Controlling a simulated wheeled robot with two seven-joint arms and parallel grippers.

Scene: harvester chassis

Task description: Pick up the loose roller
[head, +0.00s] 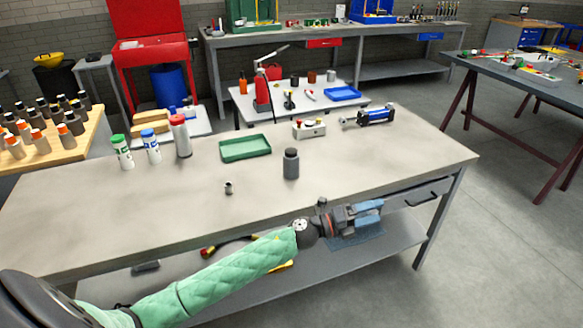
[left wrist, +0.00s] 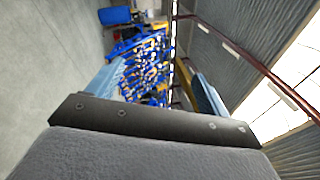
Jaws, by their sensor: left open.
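A small metallic cylinder (head: 228,188), which looks like the loose roller, stands on the grey workbench (head: 380,170) near its front edge. A larger dark grey cylinder with a narrower top (head: 291,163) stands upright to its right; I cannot tell for sure which is the roller. My left gripper (head: 370,214) is in front of the bench's front edge, right of both pieces and apart from them. Its blue fingers are open, with nothing seen between them. The left wrist view shows the spread fingers (left wrist: 168,85) and no roller. My right gripper is not in view.
On the bench stand a green tray (head: 245,147), several spray cans and bottles (head: 181,136), a small metal block (head: 309,128) and a blue cylinder device (head: 376,115). A lower shelf (head: 300,275) holds tools.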

